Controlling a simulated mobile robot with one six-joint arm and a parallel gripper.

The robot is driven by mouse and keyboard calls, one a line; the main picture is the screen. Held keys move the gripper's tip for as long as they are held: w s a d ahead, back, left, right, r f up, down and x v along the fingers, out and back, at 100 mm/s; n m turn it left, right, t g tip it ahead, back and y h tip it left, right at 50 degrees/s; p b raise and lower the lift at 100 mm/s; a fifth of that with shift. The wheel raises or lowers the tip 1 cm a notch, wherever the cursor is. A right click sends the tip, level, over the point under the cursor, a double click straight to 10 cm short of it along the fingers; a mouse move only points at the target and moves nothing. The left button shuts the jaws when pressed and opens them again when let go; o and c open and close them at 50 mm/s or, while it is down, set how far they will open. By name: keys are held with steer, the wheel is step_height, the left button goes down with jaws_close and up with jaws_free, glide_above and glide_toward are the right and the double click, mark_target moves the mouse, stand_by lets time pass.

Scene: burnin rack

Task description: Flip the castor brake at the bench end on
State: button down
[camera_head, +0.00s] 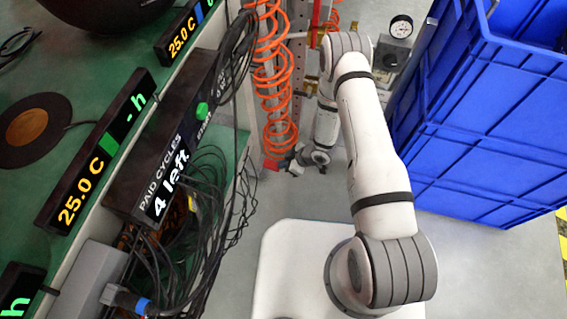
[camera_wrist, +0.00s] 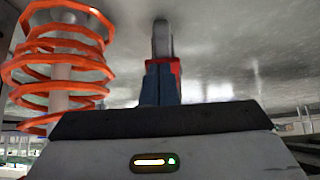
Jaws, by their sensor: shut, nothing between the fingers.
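My gripper (camera_wrist: 161,70) shows in the wrist view with its narrow dark-blue fingers together and nothing seen between them. A grey rounded piece rises beyond them; I cannot tell whether it belongs to the fingers. In the head view my gripper (camera_head: 284,163) is low beside the bench end, at the foot of the orange coiled hose. A small red part (camera_head: 270,164) lies at its tip; it may be the castor brake, but I cannot tell, nor whether they touch. A red edge (camera_wrist: 177,68) also borders the fingers in the wrist view. No castor wheel is clearly visible.
The orange coiled hose (camera_head: 272,85) hangs close to my gripper and shows in the wrist view (camera_wrist: 62,70). Black cables (camera_head: 185,225) hang off the green bench (camera_head: 90,70). Blue crates (camera_head: 490,120) stand on the right. Grey floor (camera_head: 470,245) is open in front of them.

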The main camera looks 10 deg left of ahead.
steer(key=shift+s+d+f, duration=0.1)
steer(key=shift+f, duration=0.1)
steer(key=d+f+p+v, duration=0.1)
steer(key=p+v, duration=0.5)
steer(key=v, duration=0.7)
steer(key=shift+d, duration=0.2)
steer(key=shift+r, duration=0.1)
